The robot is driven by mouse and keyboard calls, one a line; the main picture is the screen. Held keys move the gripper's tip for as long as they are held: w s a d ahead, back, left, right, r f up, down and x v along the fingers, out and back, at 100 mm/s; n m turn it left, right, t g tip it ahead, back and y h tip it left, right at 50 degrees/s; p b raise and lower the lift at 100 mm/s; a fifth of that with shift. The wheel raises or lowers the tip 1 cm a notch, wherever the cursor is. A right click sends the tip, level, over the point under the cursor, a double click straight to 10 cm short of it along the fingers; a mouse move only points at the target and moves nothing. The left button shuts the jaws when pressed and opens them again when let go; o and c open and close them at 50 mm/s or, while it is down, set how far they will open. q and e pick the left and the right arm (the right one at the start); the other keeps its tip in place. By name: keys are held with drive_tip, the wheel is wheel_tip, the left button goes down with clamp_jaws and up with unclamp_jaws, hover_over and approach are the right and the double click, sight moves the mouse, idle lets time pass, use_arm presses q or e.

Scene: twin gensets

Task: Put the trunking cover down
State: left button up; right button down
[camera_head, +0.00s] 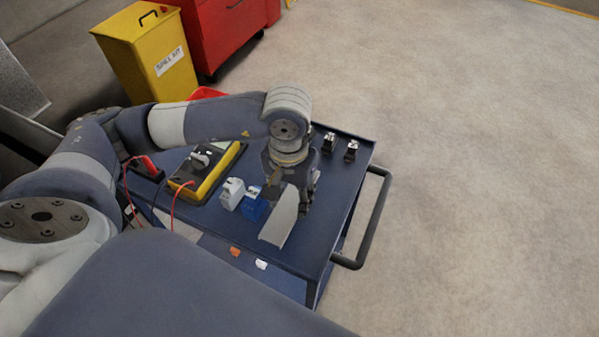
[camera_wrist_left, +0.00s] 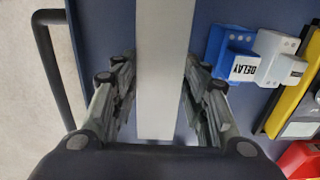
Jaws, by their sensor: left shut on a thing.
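The trunking cover (camera_head: 280,220) is a long, light grey strip. My left gripper (camera_head: 292,190) is shut on it, over the dark blue cart top (camera_head: 325,210). In the left wrist view the cover (camera_wrist_left: 162,70) runs straight between the two fingers of my left gripper (camera_wrist_left: 160,95). I cannot tell whether the cover touches the cart top. My right gripper does not show.
A blue relay (camera_head: 256,210) and a white relay (camera_head: 231,193) stand just left of the cover. A yellow meter (camera_head: 208,172) with red leads lies further left. Small clips (camera_head: 351,150) sit at the far edge. The cart's handle (camera_head: 376,215) is at right.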

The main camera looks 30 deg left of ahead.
use_arm(q)
drive_tip(key=w, duration=0.2)
drive_tip(key=w+a+p, duration=0.1)
drive_tip(key=w, duration=0.2)
drive_tip(key=w+a, duration=0.1)
drive_tip(key=w, duration=0.2)
drive_tip(key=shift+w+f+p, duration=0.1)
drive_tip(key=shift+f+p, duration=0.9)
drive_tip(key=shift+f, duration=1.15)
drive_tip(key=shift+f+b, duration=0.25)
drive_tip(key=shift+b, duration=0.1)
drive_tip(key=o, duration=1.3)
drive_tip(key=shift+r, duration=0.1)
drive_tip(key=shift+o, duration=0.2)
